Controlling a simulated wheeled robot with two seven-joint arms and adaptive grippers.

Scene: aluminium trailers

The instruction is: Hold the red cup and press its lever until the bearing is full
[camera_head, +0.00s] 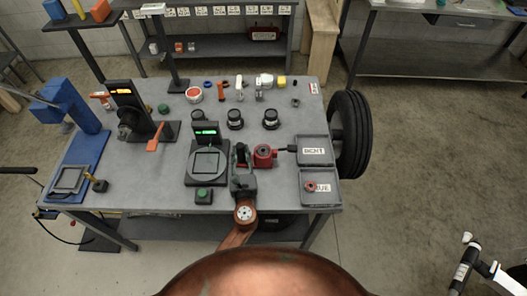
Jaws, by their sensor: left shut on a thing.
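The red cup (264,156) stands near the front middle of the grey workbench, with a dark lever-like part (285,150) reaching right from it. My left gripper (242,156) is at the cup's left side, its dark fingers against it, shut on it; the exact contact is partly hidden by the fingers. A bearing cannot be made out in the cup at this size. My right gripper is not in view.
A round-plated gauge (208,164) with a lit display stands left of my gripper. Right are two grey trays, one marked BENT (315,160), the lower one (332,198) holding a small red part. Dark round jars (235,120) stand behind. A tyre (350,135) adjoins the bench's right edge.

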